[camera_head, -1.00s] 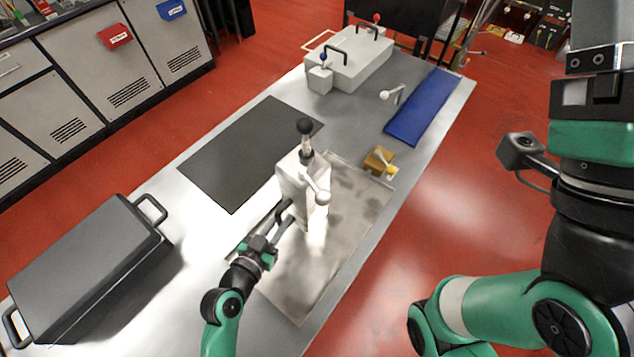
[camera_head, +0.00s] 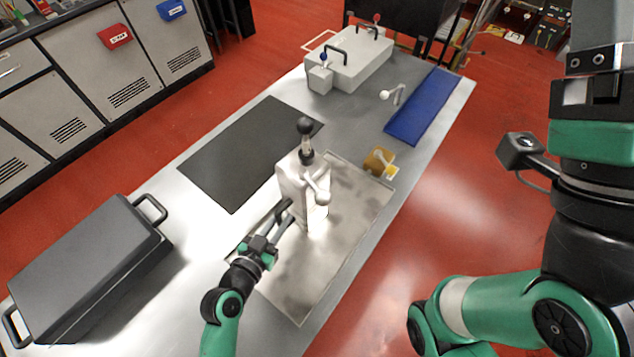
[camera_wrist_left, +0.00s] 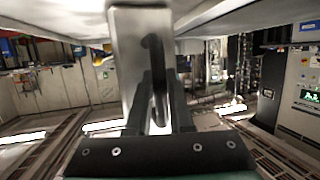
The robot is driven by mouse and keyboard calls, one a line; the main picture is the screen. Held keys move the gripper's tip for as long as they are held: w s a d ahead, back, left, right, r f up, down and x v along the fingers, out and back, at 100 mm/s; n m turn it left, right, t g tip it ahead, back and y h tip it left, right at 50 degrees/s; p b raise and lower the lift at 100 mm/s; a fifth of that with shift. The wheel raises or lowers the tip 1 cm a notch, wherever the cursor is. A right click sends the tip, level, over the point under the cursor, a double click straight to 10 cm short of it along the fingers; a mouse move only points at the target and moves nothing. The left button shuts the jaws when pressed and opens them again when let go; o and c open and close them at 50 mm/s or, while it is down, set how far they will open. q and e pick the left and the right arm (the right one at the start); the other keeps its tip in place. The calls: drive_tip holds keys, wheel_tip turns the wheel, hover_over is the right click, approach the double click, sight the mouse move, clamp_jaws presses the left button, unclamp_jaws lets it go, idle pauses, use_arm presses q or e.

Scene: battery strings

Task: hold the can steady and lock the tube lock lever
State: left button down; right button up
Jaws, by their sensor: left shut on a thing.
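The can (camera_head: 303,192) is a pale, boxy upright container on the grey sheet in the middle of the table. A dark tube with a round black knob (camera_head: 305,126) stands on its top. A pale lever (camera_head: 321,184) sits at the can's upper right side; whether it is locked I cannot tell. My left gripper (camera_head: 283,218) is at the can's near left side, shut on its dark handle. In the left wrist view the handle (camera_wrist_left: 155,65) runs between my two fingers, with the can's grey wall (camera_wrist_left: 128,55) behind. My right arm is at the right; its gripper is not visible.
A stained grey sheet (camera_head: 345,225) lies under the can. A yellow block (camera_head: 379,161) with a small pale lever is to the right. A black mat (camera_head: 245,155), a blue mat (camera_head: 422,108), a white case (camera_head: 350,65) and a dark case (camera_head: 85,270) are around it.

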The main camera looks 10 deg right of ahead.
sight(317, 192)
drive_tip(key=shift+f+b, duration=0.35)
idle(1.4)
drive_tip(key=w+a+f+n+g+y, duration=0.2)
drive_tip(key=a+f+n+g+y, duration=0.15)
drive_tip(key=f, duration=0.55)
drive_tip(key=w+a+f+n+g+y, duration=0.2)
drive_tip(key=a+f+g+y, duration=0.15)
drive_tip(key=f, duration=0.55)
drive_tip(key=s+a+f+m+g, duration=0.1)
drive_tip(key=s+f+g, duration=0.1)
drive_tip(key=f, duration=0.9)
drive_tip(key=s+a+f+m+g, duration=0.1)
drive_tip(key=s+f+m+g, duration=0.15)
drive_tip(key=f, duration=0.75)
drive_tip(key=shift+n+h, duration=0.3)
drive_tip(key=shift+n, duration=0.1)
drive_tip(key=x, duration=1.2)
drive_tip(key=shift+w+a, duration=0.1)
drive_tip(key=shift+w, duration=0.15)
drive_tip(key=shift+c, duration=0.2)
